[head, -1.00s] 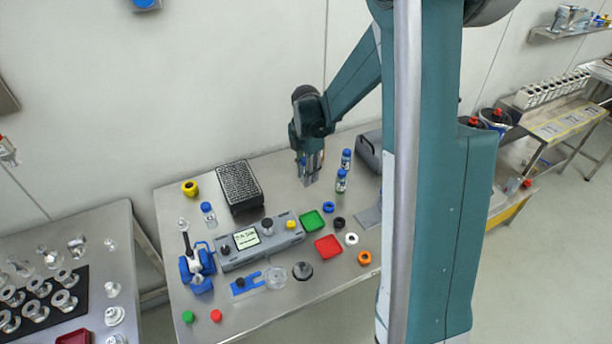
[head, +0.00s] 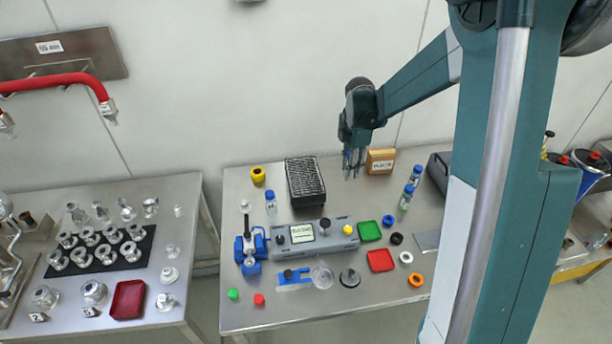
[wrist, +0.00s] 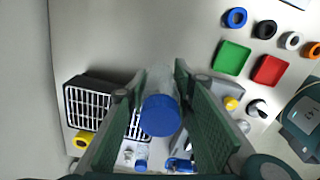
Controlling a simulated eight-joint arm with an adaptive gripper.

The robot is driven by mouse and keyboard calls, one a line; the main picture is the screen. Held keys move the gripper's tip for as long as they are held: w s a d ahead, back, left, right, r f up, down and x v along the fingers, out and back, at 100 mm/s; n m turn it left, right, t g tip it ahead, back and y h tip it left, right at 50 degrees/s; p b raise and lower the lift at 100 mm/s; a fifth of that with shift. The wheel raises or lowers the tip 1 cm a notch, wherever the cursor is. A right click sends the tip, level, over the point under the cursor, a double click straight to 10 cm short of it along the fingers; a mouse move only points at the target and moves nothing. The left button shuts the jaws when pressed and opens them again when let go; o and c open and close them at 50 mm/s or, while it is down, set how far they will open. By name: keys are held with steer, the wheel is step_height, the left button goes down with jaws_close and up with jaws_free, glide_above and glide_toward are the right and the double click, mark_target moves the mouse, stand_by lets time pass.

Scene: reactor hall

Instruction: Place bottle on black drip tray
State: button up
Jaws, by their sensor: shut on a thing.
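The black drip tray (head: 290,188), a dark rectangle with a pale grid top, lies at the back of the steel table. In the wrist view the tray (wrist: 72,100) is left of my fingers. My gripper (head: 353,168) is above the table, right of the tray and apart from it. It is shut on a clear bottle with a blue cap (wrist: 160,115), whose cap faces the wrist camera. In the head view the fingers mostly hide this bottle. The bottle's lower end is hard to see.
Two blue-capped bottles (head: 406,197) stand right of my gripper, and another (head: 271,203) stands left of the tray. A grey device (head: 315,237), a green dish (head: 369,231) and a red dish (head: 380,260) lie in front.

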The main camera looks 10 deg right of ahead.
step_height(320, 180, up, 5)
glide_above(304, 175)
steer(key=shift+s+r, duration=0.1)
steer(key=shift+r, duration=0.1)
steer(key=shift+f, duration=3.15)
steer(key=shift+f+p, duration=0.3)
steer(key=shift+f, duration=1.55)
steer(key=shift+f, duration=0.15)
steer(key=o, duration=0.4)
steer(key=shift+c, duration=0.2)
steer(key=o, duration=0.4)
